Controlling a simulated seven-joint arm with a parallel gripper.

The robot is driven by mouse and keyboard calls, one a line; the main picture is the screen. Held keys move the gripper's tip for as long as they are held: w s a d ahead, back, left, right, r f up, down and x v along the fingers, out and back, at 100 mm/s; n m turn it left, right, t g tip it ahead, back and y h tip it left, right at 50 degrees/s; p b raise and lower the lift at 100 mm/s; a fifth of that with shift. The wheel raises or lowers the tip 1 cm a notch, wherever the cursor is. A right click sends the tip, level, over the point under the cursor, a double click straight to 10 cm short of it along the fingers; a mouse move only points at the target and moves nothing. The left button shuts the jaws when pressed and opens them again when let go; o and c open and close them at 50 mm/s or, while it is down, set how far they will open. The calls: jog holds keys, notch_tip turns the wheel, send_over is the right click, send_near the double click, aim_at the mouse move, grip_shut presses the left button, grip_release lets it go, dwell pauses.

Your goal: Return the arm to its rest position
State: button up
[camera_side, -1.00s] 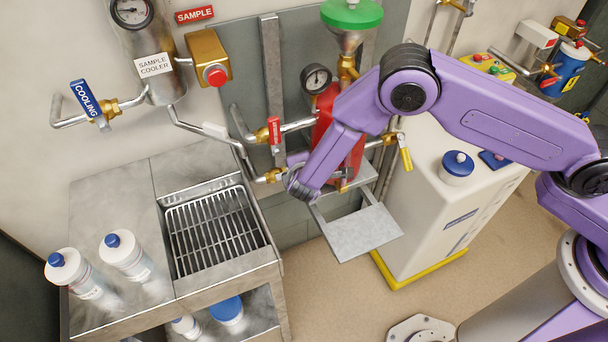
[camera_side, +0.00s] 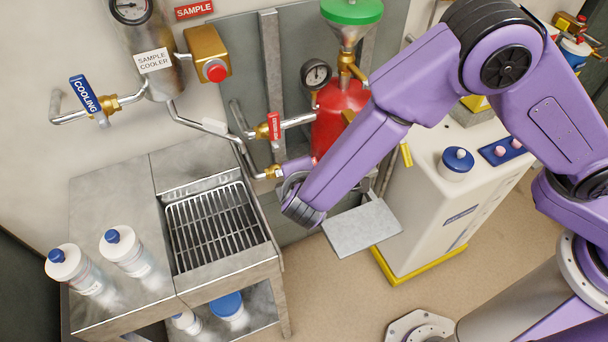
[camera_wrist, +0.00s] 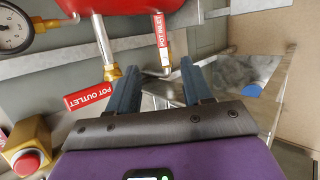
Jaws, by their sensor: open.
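My gripper (camera_wrist: 157,78) shows in the wrist view as two dark blue fingers set well apart, with nothing held between them. Pipes and the POT INLET tag (camera_wrist: 160,38) lie behind the gap. In the side view, my purple arm comes in from the right, bent high at the elbow. Its wrist hangs beside the lower end of the red pot (camera_side: 336,118), left of the small grey shelf (camera_side: 362,228). The fingers are mostly hidden behind the wrist in that view. I cannot tell there whether they touch anything.
The bench with a grated sink (camera_side: 215,226) stands left of the wrist, with two white bottles (camera_side: 125,250). A valve with a red handle (camera_side: 275,128) and pipes are close behind. A white cabinet (camera_side: 425,215) stands right.

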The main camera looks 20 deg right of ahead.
dwell(0.4)
jog(key=s+d+r+m+g, duration=0.2)
jog(key=d+r, duration=0.4)
jog(key=d, duration=0.2)
jog(key=s+d+r+m+g+y, duration=0.1)
jog(key=s+d+r+g+y, duration=0.1)
jog(key=s+d, duration=0.8)
jog(key=s+d+r+m+g+y, duration=0.1)
jog(key=s+d+r+g, duration=0.3)
jog(key=s+d, duration=0.6)
jog(key=shift+s+d+r+g+y, duration=0.25)
jog(key=shift+d+r+y, duration=0.45)
jog(key=shift+d+r, duration=0.4)
jog(key=shift+w+d+f, duration=0.1)
jog(key=shift+w+f, duration=0.1)
